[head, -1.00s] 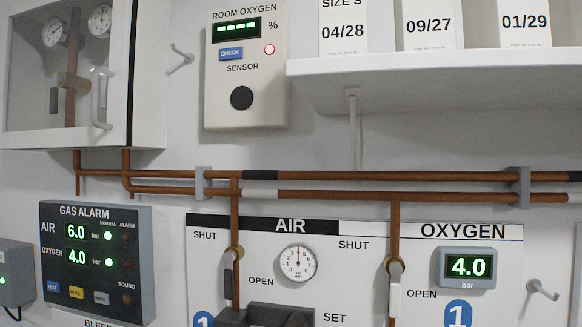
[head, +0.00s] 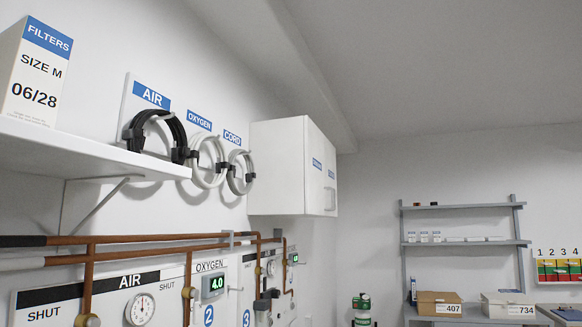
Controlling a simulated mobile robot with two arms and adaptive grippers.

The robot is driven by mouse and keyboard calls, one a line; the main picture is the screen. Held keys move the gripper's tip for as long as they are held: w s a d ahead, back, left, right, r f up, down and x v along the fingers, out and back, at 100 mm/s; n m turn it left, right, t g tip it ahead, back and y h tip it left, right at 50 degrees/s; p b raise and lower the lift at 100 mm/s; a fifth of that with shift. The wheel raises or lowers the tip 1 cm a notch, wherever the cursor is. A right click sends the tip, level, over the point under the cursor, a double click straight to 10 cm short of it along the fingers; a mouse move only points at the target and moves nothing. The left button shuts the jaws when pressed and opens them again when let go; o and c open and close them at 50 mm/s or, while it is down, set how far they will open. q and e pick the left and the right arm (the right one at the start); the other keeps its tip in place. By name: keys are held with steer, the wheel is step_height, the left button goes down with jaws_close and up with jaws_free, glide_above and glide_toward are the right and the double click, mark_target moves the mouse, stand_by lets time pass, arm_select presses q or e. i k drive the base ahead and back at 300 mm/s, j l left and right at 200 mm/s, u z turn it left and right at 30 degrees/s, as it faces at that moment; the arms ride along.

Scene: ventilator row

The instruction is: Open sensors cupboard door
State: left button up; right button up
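A white wall cupboard (head: 278,170) hangs high on the left wall near the far corner. Its front shows two doors, both looking shut, with a small blue label on each. The labels are too small to read, so I cannot tell which one says sensors. A pale handle (head: 330,198) sits low on the far door (head: 330,178). Neither of my grippers is in view.
A white shelf (head: 85,150) with a filters box (head: 35,72) juts out at the left. Coiled hoses (head: 160,135) hang beside the cupboard. Below run copper pipes (head: 150,243) and gas panels. A grey rack (head: 464,240) with boxes stands at the far wall.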

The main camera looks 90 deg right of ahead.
mark_target(315, 188)
steer(key=z, duration=2.95)
steer(key=i+l+u, duration=0.15)
steer(key=u, duration=0.2)
steer(key=i+l+u, duration=0.15)
steer(key=u, duration=0.25)
steer(key=i+l, duration=0.05)
